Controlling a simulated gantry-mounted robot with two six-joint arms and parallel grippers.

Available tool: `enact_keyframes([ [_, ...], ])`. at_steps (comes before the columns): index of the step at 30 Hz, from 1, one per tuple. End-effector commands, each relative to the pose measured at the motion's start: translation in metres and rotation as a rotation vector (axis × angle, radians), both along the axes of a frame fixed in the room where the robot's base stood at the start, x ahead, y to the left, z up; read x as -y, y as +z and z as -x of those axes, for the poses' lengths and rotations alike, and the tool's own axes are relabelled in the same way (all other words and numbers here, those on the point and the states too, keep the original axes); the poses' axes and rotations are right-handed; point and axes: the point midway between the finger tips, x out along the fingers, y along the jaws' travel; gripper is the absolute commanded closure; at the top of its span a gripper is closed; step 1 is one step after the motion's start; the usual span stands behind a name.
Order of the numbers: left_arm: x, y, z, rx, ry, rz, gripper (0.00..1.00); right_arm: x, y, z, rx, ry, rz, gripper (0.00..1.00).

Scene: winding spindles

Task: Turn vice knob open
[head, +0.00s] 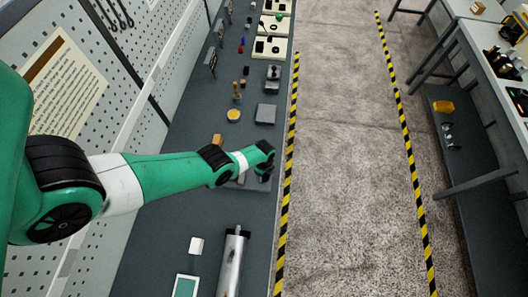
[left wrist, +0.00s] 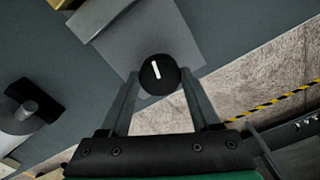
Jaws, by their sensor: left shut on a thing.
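The black round vice knob (left wrist: 158,74) with a white line mark shows in the left wrist view, between the two fingertips. The white line stands nearly upright, tilted slightly. The knob sits at the edge of a grey block-like body (left wrist: 150,36), which looks like the vice. My left gripper (left wrist: 160,82) is shut on the knob, one finger on each side. In the head view my left gripper (head: 265,172) is at the bench's right edge. It hides the knob there, and only part of the grey body (head: 246,184) shows beneath the arm. My right gripper is not in view.
On the dark bench (head: 170,215), a metal cylinder (head: 232,262), a white block (head: 196,245) and a green panel (head: 186,287) lie nearer. An orange block (head: 218,140), a yellow disc (head: 233,116) and a grey block (head: 266,113) lie beyond. A pegboard wall borders the left.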

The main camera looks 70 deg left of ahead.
Motion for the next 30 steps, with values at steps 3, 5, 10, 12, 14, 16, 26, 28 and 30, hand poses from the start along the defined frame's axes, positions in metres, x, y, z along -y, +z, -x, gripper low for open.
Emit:
enact_keyframes([
  [3,0.0001,0.0000,0.0002,0.000,0.109,0.000,0.92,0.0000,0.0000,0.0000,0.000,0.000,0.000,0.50],
  [5,0.0001,-0.0001,0.0002,0.000,0.165,0.000,0.92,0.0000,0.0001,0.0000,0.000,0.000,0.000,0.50],
  [10,0.0003,0.0000,0.0002,0.000,0.327,0.000,0.92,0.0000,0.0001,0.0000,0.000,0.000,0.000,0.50],
  [12,0.0003,-0.0001,0.0002,0.000,0.394,0.000,0.92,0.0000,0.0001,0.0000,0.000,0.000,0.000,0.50],
  [14,0.0003,-0.0001,0.0003,0.000,0.450,0.000,0.92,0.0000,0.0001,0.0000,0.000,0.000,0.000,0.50],
  [16,0.0003,-0.0001,0.0003,0.000,0.517,0.000,0.92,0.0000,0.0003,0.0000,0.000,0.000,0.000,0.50],
  [26,0.0005,-0.0001,0.0002,0.000,0.830,0.000,0.92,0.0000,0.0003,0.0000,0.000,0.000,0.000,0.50],
  [28,0.0005,-0.0001,0.0002,0.000,0.897,0.000,0.92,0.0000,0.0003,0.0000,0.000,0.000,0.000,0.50],
  [30,0.0005,-0.0001,0.0002,0.000,0.963,0.000,0.92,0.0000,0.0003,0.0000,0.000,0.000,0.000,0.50],
])
